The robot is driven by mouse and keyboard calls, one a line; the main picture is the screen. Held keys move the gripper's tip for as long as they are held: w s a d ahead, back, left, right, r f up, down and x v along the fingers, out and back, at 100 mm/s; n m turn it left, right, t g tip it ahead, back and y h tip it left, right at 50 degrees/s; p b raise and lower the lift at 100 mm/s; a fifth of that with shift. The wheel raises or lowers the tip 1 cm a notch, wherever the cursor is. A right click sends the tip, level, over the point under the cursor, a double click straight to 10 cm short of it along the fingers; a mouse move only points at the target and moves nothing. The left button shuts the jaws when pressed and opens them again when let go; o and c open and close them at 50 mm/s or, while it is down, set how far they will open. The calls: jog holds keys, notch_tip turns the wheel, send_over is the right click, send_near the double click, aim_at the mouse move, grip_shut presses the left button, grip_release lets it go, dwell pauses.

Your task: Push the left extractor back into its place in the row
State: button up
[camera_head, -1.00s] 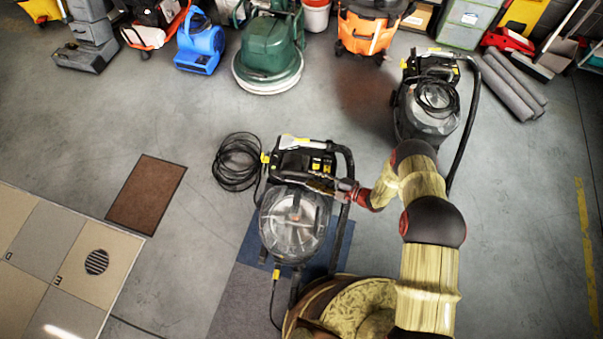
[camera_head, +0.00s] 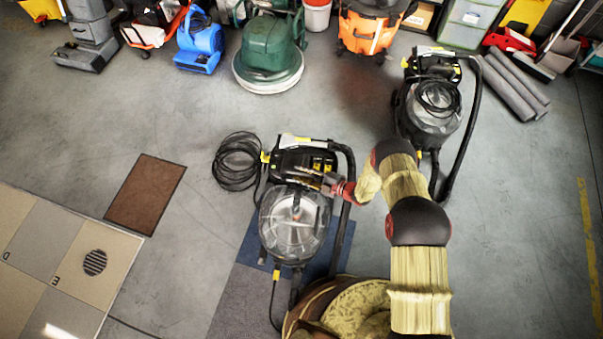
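The left extractor (camera_head: 294,222) is a black and clear machine with yellow details, standing upright, partly over a blue mat (camera_head: 343,236). My gripper (camera_head: 318,182) is at its upper right side, by the black hose and handle; the fingers are small and dark against it, so whether they are open or touch it is unclear. The right extractor (camera_head: 433,110), a similar machine, stands farther back on the right, apart from my arm.
A black cable coil (camera_head: 238,160) lies left of the left extractor. A brown mat (camera_head: 146,194) and floor panels (camera_head: 63,262) are farther left. A green floor machine (camera_head: 270,60), a blue blower (camera_head: 200,42) and an orange vacuum (camera_head: 366,30) line the back. Floor between is clear.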

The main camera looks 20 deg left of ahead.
jog(key=c, duration=0.6)
grip_shut()
